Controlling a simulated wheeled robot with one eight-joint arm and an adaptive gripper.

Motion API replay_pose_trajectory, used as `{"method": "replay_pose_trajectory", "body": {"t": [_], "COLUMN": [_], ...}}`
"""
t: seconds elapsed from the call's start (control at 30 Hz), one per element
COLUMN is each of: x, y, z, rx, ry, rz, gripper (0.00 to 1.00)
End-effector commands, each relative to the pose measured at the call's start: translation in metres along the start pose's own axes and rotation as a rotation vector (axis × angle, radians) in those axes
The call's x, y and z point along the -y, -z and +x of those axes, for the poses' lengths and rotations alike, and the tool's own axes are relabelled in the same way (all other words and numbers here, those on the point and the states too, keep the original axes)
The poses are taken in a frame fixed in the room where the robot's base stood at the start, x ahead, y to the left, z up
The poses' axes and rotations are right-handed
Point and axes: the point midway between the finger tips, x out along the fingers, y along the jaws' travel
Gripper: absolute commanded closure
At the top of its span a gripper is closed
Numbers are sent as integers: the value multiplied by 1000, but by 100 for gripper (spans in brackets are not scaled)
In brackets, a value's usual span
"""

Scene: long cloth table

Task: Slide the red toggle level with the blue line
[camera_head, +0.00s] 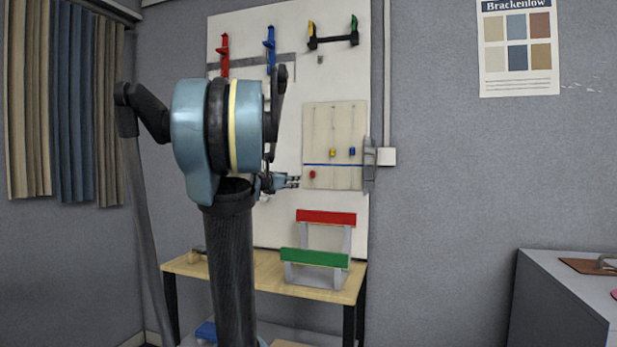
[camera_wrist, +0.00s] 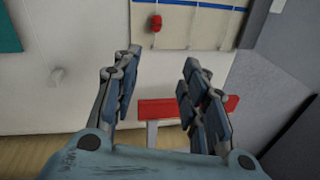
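The red toggle (camera_head: 312,174) sits low on the left side of a pale slide board on the wall, below the blue line (camera_head: 333,165). Yellow (camera_head: 333,152) and blue (camera_head: 352,151) toggles sit above the line, farther right. In the wrist view the red toggle (camera_wrist: 156,23) is near the top, below the blue line (camera_wrist: 200,6). My gripper (camera_wrist: 158,68) is open and empty, its fingers spread, with the toggle beyond them and apart. In the head view my gripper (camera_head: 292,181) is just left of the board, with my arm hiding part of the panel.
A red-topped frame (camera_head: 326,217) and a green-topped frame (camera_head: 315,258) stand on the wooden table (camera_head: 190,265) below the board. A grey part (camera_head: 369,165) sits at the board's right edge. Clamps hang above. A grey cabinet (camera_head: 560,290) stands at right.

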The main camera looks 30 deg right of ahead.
Motion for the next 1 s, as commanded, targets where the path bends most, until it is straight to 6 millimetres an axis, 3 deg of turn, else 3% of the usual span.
{"method": "replay_pose_trajectory", "body": {"t": [0.2,0.43,1.0], "x": [-10,-11,-13], "y": [-18,-20,-24], "z": [21,43,131], "rx": [53,54,54], "ry": [-20,-20,-20], "rz": [-156,-160,-157], "gripper": [60,60,60]}}
